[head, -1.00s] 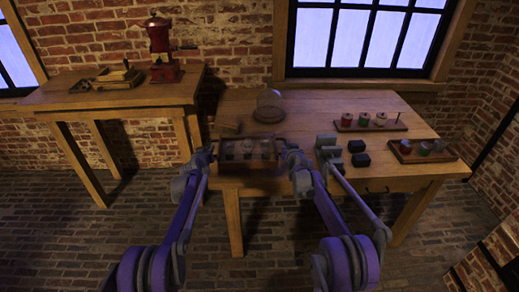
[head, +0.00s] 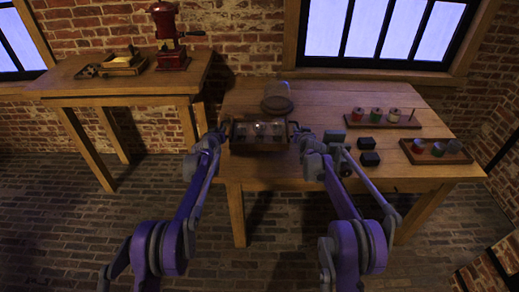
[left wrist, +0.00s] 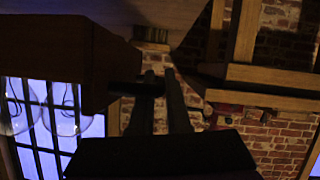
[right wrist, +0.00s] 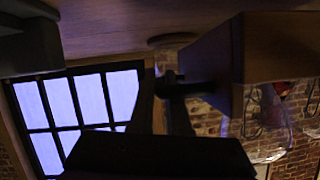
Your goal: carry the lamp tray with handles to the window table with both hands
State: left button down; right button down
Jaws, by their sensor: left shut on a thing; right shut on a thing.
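The lamp tray (head: 258,147) is a brown wooden tray with a dark handle at each end and several clear glass bulbs in it. It is over the front left part of the window table (head: 330,100), just in front of a glass dome. My left gripper (head: 222,132) is shut on its left handle, and my right gripper (head: 298,135) on its right handle. The tray's side shows in the left wrist view (left wrist: 40,60) and right wrist view (right wrist: 285,45). It looks about level. I cannot tell whether its underside touches the tabletop.
The glass dome (head: 276,97) stands behind the tray. Dark blocks (head: 369,158), a spool board (head: 383,122) and a second small tray (head: 436,157) are to the right. A side table (head: 120,85) at left holds a red grinder (head: 168,38).

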pick_arm(q)
jog(key=shift+f, duration=0.1)
pick_arm(e)
jog(key=shift+f, duration=0.1)
